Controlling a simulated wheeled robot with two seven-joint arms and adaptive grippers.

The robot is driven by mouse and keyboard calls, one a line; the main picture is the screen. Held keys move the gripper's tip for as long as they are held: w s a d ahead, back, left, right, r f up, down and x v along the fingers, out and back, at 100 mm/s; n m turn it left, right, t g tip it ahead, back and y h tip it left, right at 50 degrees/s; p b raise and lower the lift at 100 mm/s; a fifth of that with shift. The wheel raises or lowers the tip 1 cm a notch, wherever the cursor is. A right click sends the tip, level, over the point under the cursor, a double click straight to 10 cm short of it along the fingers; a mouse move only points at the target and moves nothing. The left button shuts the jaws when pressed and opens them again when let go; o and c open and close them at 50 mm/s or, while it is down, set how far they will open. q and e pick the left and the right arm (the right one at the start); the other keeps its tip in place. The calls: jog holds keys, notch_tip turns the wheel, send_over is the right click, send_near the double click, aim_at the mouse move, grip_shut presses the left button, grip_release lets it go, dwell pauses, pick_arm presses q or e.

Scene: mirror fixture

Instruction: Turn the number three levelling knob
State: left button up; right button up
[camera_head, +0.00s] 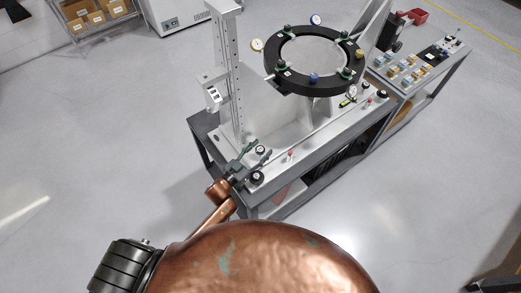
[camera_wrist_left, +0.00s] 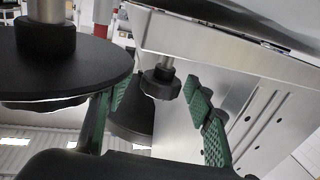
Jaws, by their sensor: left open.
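The mirror fixture's metal base (camera_head: 318,128) stands on a grey bench. Small black knobs sit along its near edge, one (camera_head: 261,149) at the fingertips and one (camera_head: 257,178) just nearer to me. I cannot read which is number three. My left gripper (camera_head: 258,153) is open at the base's near left corner, its green fingers either side of the farther knob. In the left wrist view, a black knob (camera_wrist_left: 160,82) on a metal stem shows between the spread fingers (camera_wrist_left: 152,115), apart from them. A larger black disc (camera_wrist_left: 62,75) is close on the left. My right gripper is not in view.
A round mirror in a black ring (camera_head: 313,92) with dials stands above the base. A slotted metal column (camera_head: 236,75) rises behind the gripper. Small red-topped parts (camera_head: 290,155) stand along the base edge. A second bench (camera_head: 425,70) carries boxes. Floor at left is clear.

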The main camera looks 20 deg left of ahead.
pick_arm(q)
jog(key=v, duration=1.2)
jog(key=shift+w+a, duration=0.1)
